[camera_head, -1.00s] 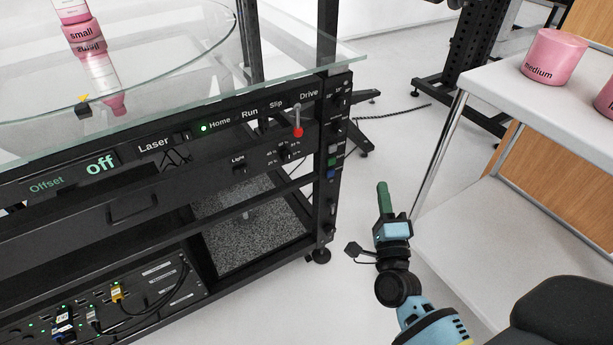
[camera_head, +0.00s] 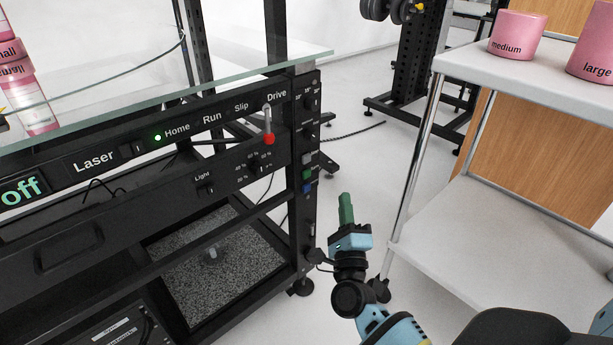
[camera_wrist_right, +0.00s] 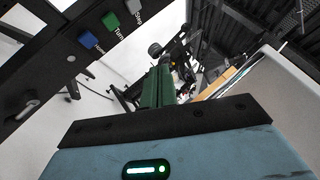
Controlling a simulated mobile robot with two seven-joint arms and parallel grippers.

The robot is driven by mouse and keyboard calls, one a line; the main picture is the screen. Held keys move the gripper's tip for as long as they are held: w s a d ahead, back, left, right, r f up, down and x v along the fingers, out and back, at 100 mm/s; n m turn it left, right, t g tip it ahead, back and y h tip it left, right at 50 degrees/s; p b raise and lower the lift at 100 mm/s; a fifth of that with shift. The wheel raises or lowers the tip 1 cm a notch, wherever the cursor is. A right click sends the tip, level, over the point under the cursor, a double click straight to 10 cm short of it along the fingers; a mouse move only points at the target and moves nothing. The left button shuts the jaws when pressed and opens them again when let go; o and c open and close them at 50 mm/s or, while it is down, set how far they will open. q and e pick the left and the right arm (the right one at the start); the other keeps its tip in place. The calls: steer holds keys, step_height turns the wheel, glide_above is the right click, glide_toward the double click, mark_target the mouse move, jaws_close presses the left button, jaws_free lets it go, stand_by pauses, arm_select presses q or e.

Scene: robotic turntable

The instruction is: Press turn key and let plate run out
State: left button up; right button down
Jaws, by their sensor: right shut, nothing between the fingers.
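The turntable's glass plate (camera_head: 200,84) lies on top of the black rack at left. A pink cup marked small (camera_head: 14,72) stands on it, cut off by the left edge. On the rack's right post are a green key (camera_head: 307,174), a blue key (camera_head: 306,187) and a grey key (camera_head: 306,158). In the right wrist view, the word Turn stands beside the green key (camera_wrist_right: 110,20). My right gripper (camera_head: 346,208), with green fingers, is shut and empty. It is right of and a little below the keys, apart from them. My left gripper is out of view.
The front panel (camera_head: 120,158) has a lit green Home light and a red-tipped Drive lever (camera_head: 268,130). A white shelf table (camera_head: 540,85) stands close at right, with pink cups medium (camera_head: 516,36) and large (camera_head: 594,50). Open floor lies between rack and table.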

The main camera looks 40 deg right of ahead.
mark_target(306, 174)
steer(key=w+b, duration=0.3)
steer(key=w, duration=0.5)
steer(key=shift+w+a, duration=0.35)
steer(key=shift+w, duration=0.05)
stand_by(0.5)
steer(key=shift+w+b, duration=0.1)
steer(key=shift+b, duration=0.2)
stand_by(1.2)
steer(key=shift+w, duration=0.3)
